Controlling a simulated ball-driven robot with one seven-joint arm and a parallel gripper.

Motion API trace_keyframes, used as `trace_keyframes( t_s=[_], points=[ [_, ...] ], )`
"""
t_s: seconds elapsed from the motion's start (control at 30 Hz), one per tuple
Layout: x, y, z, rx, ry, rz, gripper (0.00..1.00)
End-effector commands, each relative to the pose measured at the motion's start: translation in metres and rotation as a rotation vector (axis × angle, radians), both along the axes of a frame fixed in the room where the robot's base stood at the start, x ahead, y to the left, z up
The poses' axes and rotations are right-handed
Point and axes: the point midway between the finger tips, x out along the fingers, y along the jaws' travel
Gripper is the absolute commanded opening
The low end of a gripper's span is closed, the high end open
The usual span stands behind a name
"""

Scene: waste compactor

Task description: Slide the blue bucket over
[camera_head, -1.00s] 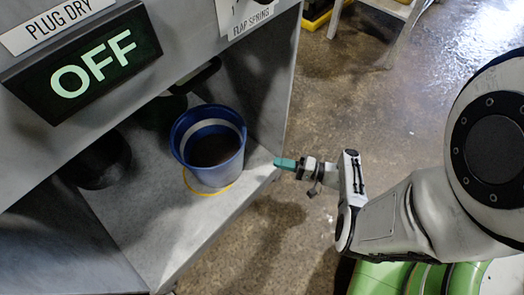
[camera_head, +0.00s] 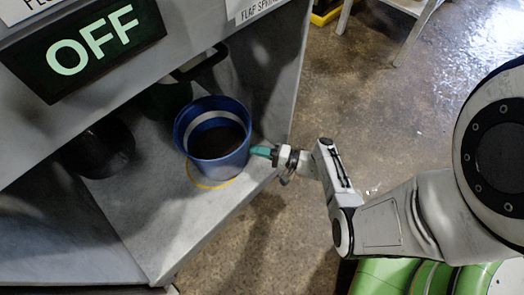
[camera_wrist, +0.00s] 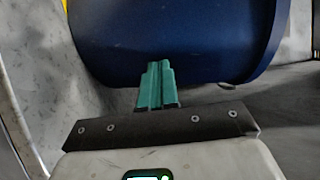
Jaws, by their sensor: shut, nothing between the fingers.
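The blue bucket (camera_head: 213,140) stands upright on the grey shelf of the machine, with a pale band inside and dark contents. It covers part of a yellow ring (camera_head: 228,183) marked on the shelf. My gripper (camera_head: 259,151) has teal fingers, shut and empty, at the bucket's right side. In the wrist view the blue bucket (camera_wrist: 180,40) fills the top, and my shut fingertips (camera_wrist: 158,68) overlap its lower wall. They look at or very near the wall; I cannot tell for sure if they touch.
A dark round opening (camera_head: 98,150) is in the shelf left of the bucket. A grey side wall (camera_head: 268,70) stands behind and right. The lit OFF sign (camera_head: 85,45) hangs above the front left. Bare shelf (camera_head: 150,215) lies in front of the bucket.

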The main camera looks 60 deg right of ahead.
Motion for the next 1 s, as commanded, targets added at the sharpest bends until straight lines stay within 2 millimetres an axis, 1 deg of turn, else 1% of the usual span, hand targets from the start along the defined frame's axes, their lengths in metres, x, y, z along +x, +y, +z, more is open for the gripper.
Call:
trace_keyframes(
  t_s=[0.2, 0.4, 0.5, 1.0],
  points=[
    [0.001, 0.002, 0.000, 0.000, 0.000, 0.001, 0.00],
    [0.016, 0.026, 0.000, 0.001, 0.000, 0.005, 0.00],
    [0.020, 0.032, 0.000, 0.000, 0.001, 0.003, 0.00],
    [0.021, 0.032, -0.001, 0.000, 0.001, 0.001, 0.00]
  ],
)
